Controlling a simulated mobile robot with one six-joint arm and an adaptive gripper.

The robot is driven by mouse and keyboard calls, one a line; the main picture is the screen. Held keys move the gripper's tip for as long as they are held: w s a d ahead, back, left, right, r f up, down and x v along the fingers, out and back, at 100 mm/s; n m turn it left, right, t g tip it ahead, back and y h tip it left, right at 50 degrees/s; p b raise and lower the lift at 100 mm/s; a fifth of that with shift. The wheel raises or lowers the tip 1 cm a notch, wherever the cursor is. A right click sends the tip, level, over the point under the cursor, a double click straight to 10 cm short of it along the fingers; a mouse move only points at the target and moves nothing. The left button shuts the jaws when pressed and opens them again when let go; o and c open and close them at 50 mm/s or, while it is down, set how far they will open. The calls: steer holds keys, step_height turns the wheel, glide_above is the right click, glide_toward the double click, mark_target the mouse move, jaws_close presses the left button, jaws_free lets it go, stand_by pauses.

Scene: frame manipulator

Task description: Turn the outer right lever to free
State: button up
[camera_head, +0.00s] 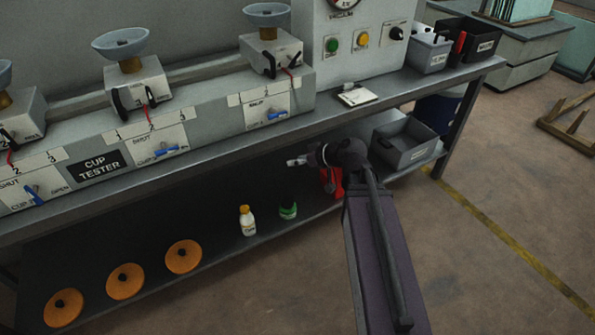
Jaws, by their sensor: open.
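Three bowl-topped stations stand on the bench marked CUP TESTER. The right station (272,48) carries two dark levers: the left one (270,64) stands near upright, and the right one (294,58) leans to the right. A blue lever (277,115) on the panel below it lies nearly level. I cannot read a "free" mark. My gripper (292,161) is open and empty, pointing left in front of the bench edge, below and apart from these levers. Its fingers look small.
The grey bench shelf edge (200,139) runs between my gripper and the panels. A gauge box (350,50) with buttons stands to the right. Bottles (247,221) and orange discs (125,281) sit on the lower shelf. A grey bin (405,148) is right of my wrist.

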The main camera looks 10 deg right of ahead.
steer(key=shift+s+a+f+g+h+b, duration=0.1)
steer(key=shift+s+f+g+h+b, duration=0.1)
steer(key=shift+f, duration=0.3)
steer(key=shift+s+a+f+g+h+b, duration=0.1)
steer(key=shift+s+f+b, duration=0.05)
steer(key=shift+f, duration=0.3)
